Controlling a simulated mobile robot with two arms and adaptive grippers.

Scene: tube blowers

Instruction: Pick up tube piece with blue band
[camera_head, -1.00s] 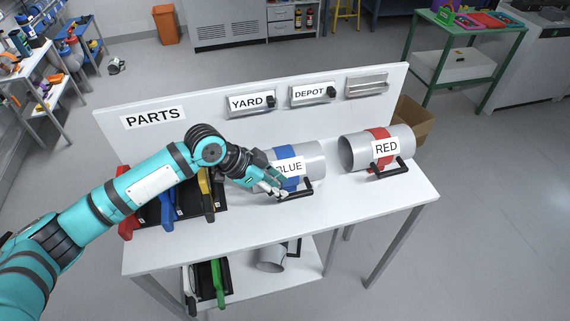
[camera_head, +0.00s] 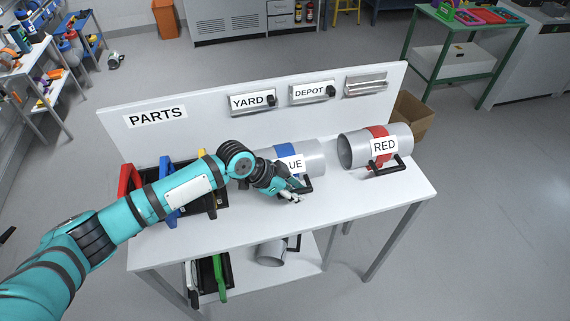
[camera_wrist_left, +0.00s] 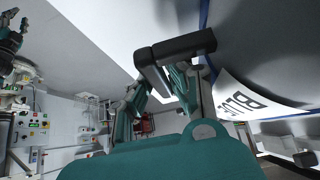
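The grey tube piece with the blue band (camera_head: 284,150) lies on its side on the white table. Its label, partly hidden by my arm, reads "BLUE" in the left wrist view (camera_wrist_left: 250,98). A black handle (camera_head: 307,184) sticks out at its front. My left gripper (camera_head: 296,193) is at this handle, its fingers pointing right. In the left wrist view the handle (camera_wrist_left: 178,48) lies just ahead of the fingers, with one end reaching between them. The fingers stand apart; I cannot tell whether they touch the handle. My right gripper is not in view.
The tube piece with the red band (camera_head: 378,146) lies to the right on the table. A dark tray with coloured handles (camera_head: 128,182) stands left, partly behind my arm. A backboard (camera_head: 215,122) bounds the rear. The table's front right (camera_head: 350,205) is clear.

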